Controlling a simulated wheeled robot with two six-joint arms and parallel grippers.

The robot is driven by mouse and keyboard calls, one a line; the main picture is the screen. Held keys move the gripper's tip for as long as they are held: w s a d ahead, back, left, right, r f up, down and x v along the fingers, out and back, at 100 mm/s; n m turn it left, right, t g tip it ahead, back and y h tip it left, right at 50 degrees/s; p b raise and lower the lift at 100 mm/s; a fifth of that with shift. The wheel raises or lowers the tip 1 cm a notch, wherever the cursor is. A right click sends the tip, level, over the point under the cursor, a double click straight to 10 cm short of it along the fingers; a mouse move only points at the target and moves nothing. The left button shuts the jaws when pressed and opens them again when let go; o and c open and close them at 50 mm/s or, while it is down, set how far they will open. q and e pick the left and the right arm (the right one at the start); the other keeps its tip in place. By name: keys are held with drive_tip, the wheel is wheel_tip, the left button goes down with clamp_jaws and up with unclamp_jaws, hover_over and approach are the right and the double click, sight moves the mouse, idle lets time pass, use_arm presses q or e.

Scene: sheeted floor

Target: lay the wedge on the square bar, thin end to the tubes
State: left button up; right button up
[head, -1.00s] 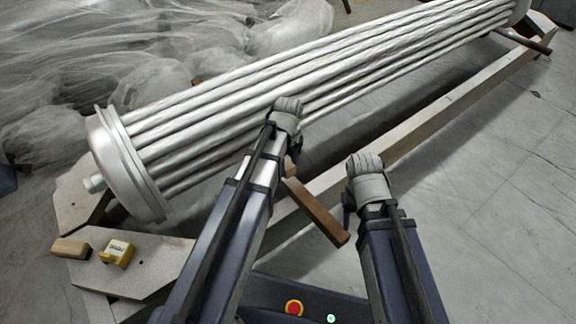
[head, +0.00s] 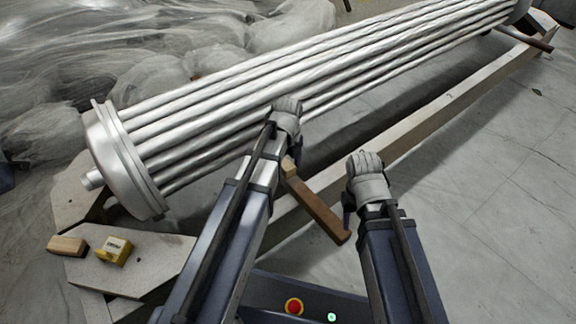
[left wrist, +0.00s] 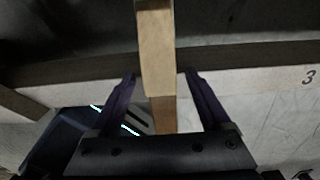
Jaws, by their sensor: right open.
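The square bar (head: 318,210) is a brown wooden bar lying across the pale beam, its near end sticking out towards me. A paler wooden piece, which looks like the wedge (head: 289,167), lies along the far part of the bar, partly hidden by my left gripper (head: 287,106). In the left wrist view the pale wedge (left wrist: 156,50) covers the bar (left wrist: 163,116), and the fingers of my left gripper (left wrist: 162,75) stand apart on either side of it. Which end is thin cannot be told. My right gripper (head: 365,165) is open and empty over the beam. The tubes (head: 300,75) run beyond.
A long pale beam (head: 430,123) runs beside the tubes.

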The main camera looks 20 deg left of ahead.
use_arm(q)
drive_tip(key=shift+r, duration=0.1)
wheel_tip(320, 180, up, 8)
drive_tip(key=p, duration=0.8)
drive_tip(key=shift+f, duration=0.2)
drive_tip(key=s+d+r+n+y+p, duration=0.1)
drive_tip(key=s+d+r+n+p, duration=0.2)
drive_tip(key=s+d+n, duration=0.55)
drive_tip(key=s+d+r+n+p, duration=0.25)
drive_tip(key=s+n, duration=0.35)
drive_tip(key=n, duration=0.7)
wheel_tip(320, 180, up, 38)
drive_tip(key=p, duration=3.8)
drive_tip(key=shift+a, duration=0.25)
drive_tip(key=shift+w+a, duration=0.1)
